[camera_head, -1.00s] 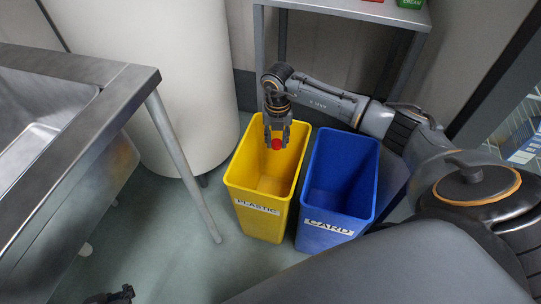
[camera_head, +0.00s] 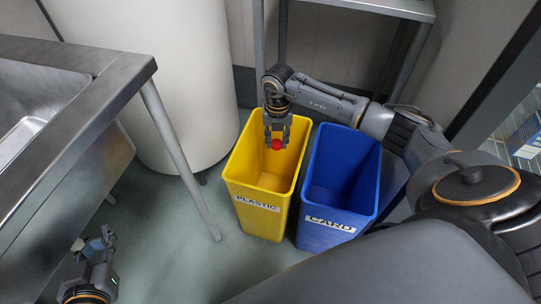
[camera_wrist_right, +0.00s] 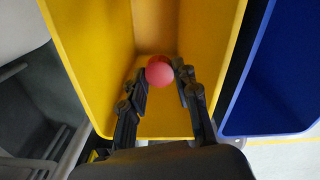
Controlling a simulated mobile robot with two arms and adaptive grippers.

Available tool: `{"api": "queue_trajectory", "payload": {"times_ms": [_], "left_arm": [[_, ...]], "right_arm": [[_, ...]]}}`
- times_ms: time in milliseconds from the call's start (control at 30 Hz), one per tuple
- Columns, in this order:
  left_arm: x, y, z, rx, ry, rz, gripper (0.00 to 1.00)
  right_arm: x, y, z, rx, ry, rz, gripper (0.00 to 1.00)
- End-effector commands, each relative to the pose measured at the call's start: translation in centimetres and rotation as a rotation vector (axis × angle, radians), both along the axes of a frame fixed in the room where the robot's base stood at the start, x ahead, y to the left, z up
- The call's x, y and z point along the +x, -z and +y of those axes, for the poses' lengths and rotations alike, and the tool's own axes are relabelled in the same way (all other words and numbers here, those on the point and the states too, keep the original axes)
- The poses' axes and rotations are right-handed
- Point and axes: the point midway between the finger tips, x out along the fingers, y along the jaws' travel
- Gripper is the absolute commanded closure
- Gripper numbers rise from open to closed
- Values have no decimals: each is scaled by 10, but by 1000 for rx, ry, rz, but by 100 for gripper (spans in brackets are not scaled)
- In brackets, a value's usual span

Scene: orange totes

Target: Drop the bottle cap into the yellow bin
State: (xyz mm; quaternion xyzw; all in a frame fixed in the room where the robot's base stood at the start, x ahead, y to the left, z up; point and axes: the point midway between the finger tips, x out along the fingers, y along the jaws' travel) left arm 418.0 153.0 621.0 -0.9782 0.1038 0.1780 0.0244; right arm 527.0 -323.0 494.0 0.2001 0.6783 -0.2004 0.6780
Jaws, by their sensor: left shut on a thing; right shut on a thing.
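The yellow bin (camera_head: 258,196), labelled PLASTIC, stands open on the floor; it also fills much of the right wrist view (camera_wrist_right: 92,50). My right gripper (camera_head: 277,140) points down over its opening. It is shut on a small round red thing, which I take as the bottle cap (camera_head: 277,144). The bottle cap shows between the fingertips in the right wrist view (camera_wrist_right: 159,72), with the bin's inside behind it.
A blue bin (camera_head: 338,200), labelled CARD, stands close to the right of the yellow one. A metal sink table (camera_head: 110,85) is at the left, with a leg near the yellow bin. A white cylinder (camera_head: 165,80) and a metal shelf (camera_head: 370,8) stand behind.

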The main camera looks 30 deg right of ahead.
Motion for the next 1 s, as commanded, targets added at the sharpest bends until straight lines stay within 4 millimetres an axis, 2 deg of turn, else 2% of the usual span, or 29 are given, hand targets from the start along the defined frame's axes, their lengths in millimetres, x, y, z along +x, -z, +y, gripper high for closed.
{"api": "queue_trajectory", "payload": {"times_ms": [233,267,300,367,400,767,867,1000], "left_arm": [[0,-1,0,-1,0,-3,100],[0,-1,0,-1,0,-3,100],[0,-1,0,-1,0,-3,100],[0,-1,0,0,0,-2,100],[0,0,0,0,0,-2,100],[0,0,0,0,0,-2,100],[0,0,0,0,0,-2,100],[0,0,0,0,0,-2,100]], "right_arm": [[0,0,0,0,0,0,79],[0,0,0,0,0,0,66],[0,0,0,0,0,0,57],[0,0,0,0,0,0,45],[0,0,0,0,0,0,43],[0,-5,0,0,-1,-1,43],[1,-18,0,0,0,-4,43],[2,-48,0,1,-1,-6,43]]}}
